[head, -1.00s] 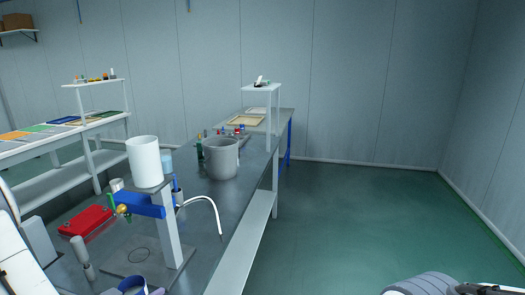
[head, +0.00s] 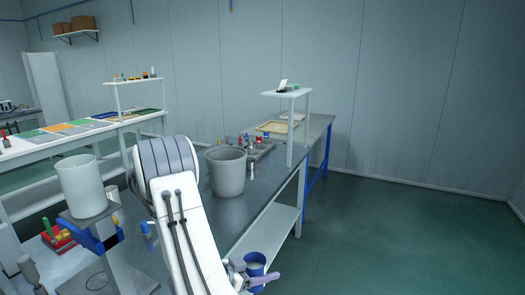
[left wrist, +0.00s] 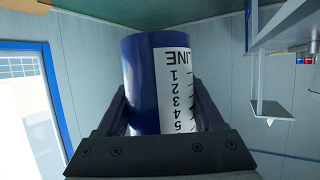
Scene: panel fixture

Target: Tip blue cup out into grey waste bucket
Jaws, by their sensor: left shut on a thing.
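The blue cup (head: 255,262) is in my left gripper (head: 247,278) at the bottom of the head view, past the bench's front edge. It looks upright, with pale contents inside its rim. In the left wrist view the jaws are shut on the cup (left wrist: 140,85), which has a white label with numbers. The grey waste bucket (head: 226,173) stands upright on the bench, farther back than the cup and apart from it. The bucket's inside bottom is hidden. My right gripper is not in view.
A white container (head: 82,185) sits on a stand with a blue clamp (head: 100,238) at the left. A tray with small bottles (head: 255,145) lies behind the bucket. Open floor lies to the right.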

